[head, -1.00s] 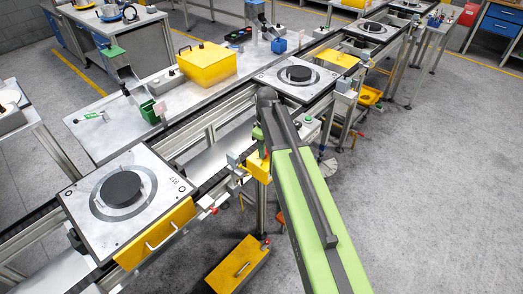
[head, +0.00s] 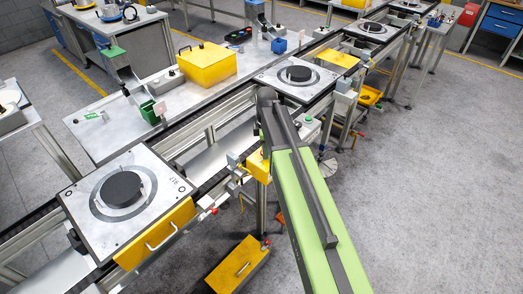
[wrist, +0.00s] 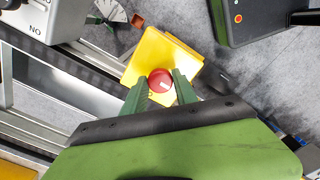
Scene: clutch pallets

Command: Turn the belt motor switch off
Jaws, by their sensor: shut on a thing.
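The belt motor switch is a red round knob (wrist: 160,80) with a white mark, on a yellow box (wrist: 150,52). In the wrist view the green fingers of my gripper (wrist: 161,82) lie on both sides of the knob and are shut on it. The white mark is small, and I cannot tell which setting it points to. In the head view the yellow box (head: 257,167) hangs on the near side of the conveyor, below the end of my arm. The knob and my fingertips are hidden there by my arm.
Open floor (head: 430,190) lies at right.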

